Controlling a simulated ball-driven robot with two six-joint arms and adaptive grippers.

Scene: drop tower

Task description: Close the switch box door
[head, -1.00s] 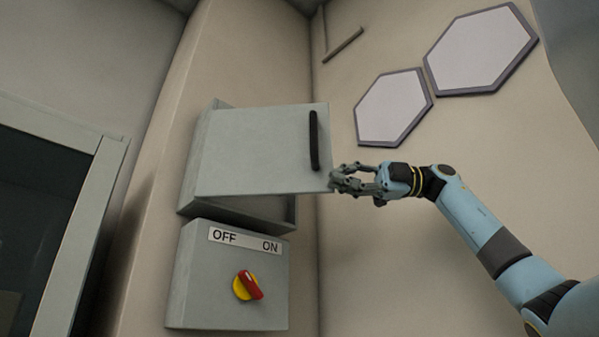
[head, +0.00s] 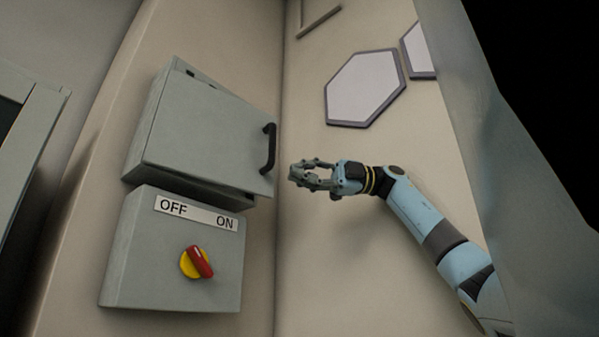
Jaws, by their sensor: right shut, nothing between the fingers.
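The switch box door (head: 207,138) is a grey panel with a black bar handle (head: 269,148) near its right edge. It stands partly open, tilted out from the grey switch box (head: 152,117) on the wall, with a dark gap below it. My right gripper (head: 293,173) is just right of the door's lower right corner, with a small gap to the handle in the picture. Its fingers are shut with nothing between them. Whether it touches the door's edge I cannot tell. My left gripper is not in view.
Below stands a second grey box (head: 125,258) with an OFF/ON label (head: 197,213) and a red and yellow rotary switch (head: 196,262). A hexagonal panel (head: 365,88) hangs on the right wall. A grey frame (head: 30,165) stands at the left. A grey surface (head: 520,170) rises at far right.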

